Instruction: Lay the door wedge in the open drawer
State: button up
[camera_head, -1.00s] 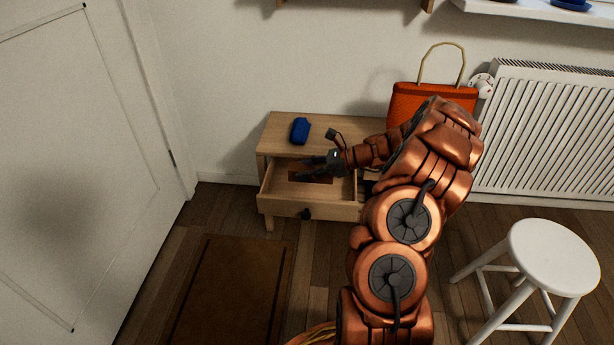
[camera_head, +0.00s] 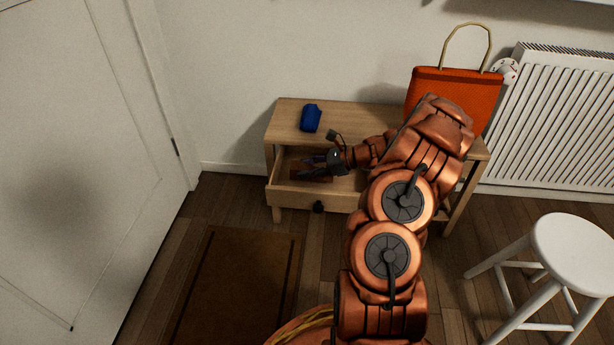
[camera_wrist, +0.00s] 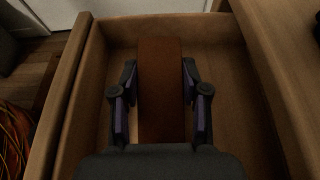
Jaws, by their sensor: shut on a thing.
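The door wedge is a long reddish-brown block; in the wrist view the wedge (camera_wrist: 161,85) lies between the two fingers of my gripper (camera_wrist: 160,100), which is shut on it. The open drawer (camera_wrist: 215,28) surrounds both, with its walls on either side and at the far end. In the head view my gripper (camera_head: 314,168) reaches into the open drawer (camera_head: 292,194) from the right. A bit of the wedge (camera_head: 326,179) shows under the dark fingers. I cannot tell whether the wedge touches the drawer floor.
A blue item (camera_head: 311,118) sits on the wooden cabinet top (camera_head: 350,117) above the drawer. An orange bag (camera_head: 455,95) stands behind my arm. A white stool (camera_head: 575,252) is at the right, a white door (camera_head: 75,150) at the left, a brown mat (camera_head: 240,285) on the floor.

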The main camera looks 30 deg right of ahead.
jog(key=shift+f, duration=1)
jog(key=shift+f, duration=0.1)
jog(key=o, duration=1.2)
